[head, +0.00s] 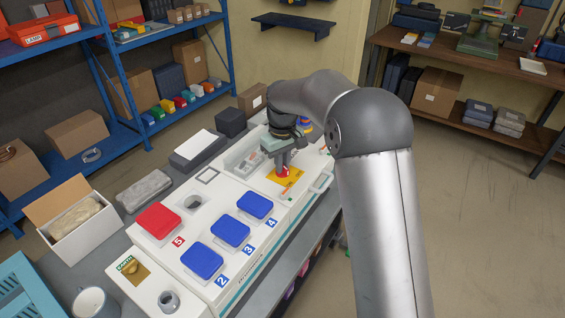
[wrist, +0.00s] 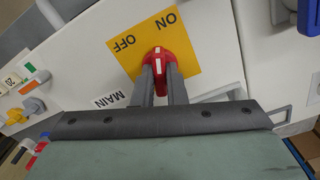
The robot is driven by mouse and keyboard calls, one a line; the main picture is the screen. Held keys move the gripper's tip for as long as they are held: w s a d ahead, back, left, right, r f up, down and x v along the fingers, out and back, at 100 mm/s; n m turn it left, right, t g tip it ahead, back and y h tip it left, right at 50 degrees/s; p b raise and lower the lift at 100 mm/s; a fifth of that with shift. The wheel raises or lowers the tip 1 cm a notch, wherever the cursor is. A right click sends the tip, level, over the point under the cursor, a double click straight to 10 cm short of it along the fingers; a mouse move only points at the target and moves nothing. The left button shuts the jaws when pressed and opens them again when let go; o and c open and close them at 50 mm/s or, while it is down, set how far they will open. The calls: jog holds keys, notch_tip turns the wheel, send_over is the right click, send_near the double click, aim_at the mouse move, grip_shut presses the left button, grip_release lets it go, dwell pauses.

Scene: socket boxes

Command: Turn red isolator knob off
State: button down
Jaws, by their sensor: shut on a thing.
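White marks show on the knob. My gripper (wrist: 164,78) has its two fingers shut on the knob's near part. In the head view the knob (head: 283,171) is partly hidden by my gripper (head: 283,164), which reaches down over the yellow plate (head: 291,179). The far side of the knob is clear in the wrist view. I cannot tell the exact knob setting.
On the white panel, several blue lids (head: 230,231) and a red lid (head: 158,220) lie left of the knob. A grey handle (head: 322,183) is at the panel's right edge. An orange-yellow knob (wrist: 34,106) is left of the plate. A white mug (head: 95,302) stands at the front left.

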jog(key=n, duration=0.6)
jog(key=shift+r+p, duration=0.1)
jog(key=shift+p, duration=0.25)
jog(key=n+p, duration=0.1)
jog(key=n, duration=0.6)
dwell(0.4)
jog(key=c, duration=1.5)
grip_release()
jog(key=shift+o, duration=0.2)
notch_tip(320, 180, up, 17)
jog(key=shift+r+b, duration=0.15)
jog(key=shift+b, duration=0.15)
